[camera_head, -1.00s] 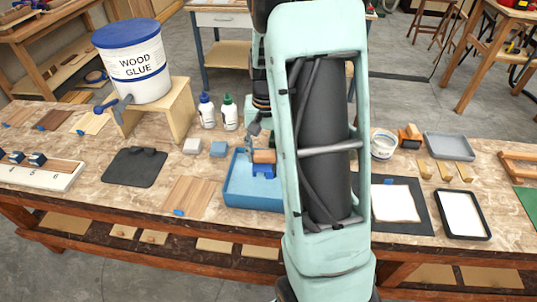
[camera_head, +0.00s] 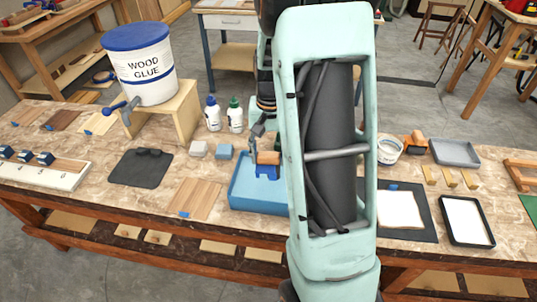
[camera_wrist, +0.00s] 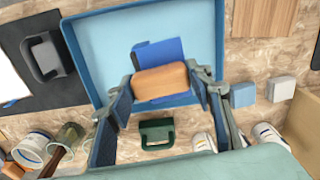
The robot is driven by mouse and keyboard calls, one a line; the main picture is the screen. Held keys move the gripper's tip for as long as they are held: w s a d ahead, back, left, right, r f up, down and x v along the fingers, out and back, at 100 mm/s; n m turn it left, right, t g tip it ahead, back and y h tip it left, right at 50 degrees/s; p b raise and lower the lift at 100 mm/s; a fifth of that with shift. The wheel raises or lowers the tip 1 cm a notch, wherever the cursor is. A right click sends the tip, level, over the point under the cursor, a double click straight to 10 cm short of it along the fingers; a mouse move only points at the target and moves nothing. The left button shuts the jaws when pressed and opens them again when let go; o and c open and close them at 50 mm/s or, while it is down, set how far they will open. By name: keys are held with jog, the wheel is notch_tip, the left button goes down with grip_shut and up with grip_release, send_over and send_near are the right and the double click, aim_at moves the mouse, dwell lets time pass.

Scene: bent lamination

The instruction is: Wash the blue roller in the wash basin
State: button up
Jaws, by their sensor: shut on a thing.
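The blue roller (camera_wrist: 158,52) has a wooden handle block (camera_wrist: 160,82). My gripper (camera_wrist: 168,87) is shut on that block, one finger at each end. In the head view the blue part (camera_head: 267,172) hangs below the wood, within the outline of the blue wash basin (camera_head: 246,199). The wrist view shows the basin (camera_wrist: 75,49) around and behind the roller. I cannot tell whether the roller touches the basin floor. My own arm hides the basin's right side in the head view.
A wood glue bucket (camera_head: 140,65) stands on a wooden stand (camera_head: 186,110) at the left. A dark mat (camera_head: 424,220) lies right.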

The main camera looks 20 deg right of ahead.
jog(key=shift+r, duration=0.1)
notch_tip(320, 180, up, 5)
jog(key=p, duration=0.3)
jog(key=shift+p, duration=0.4)
dwell(0.4)
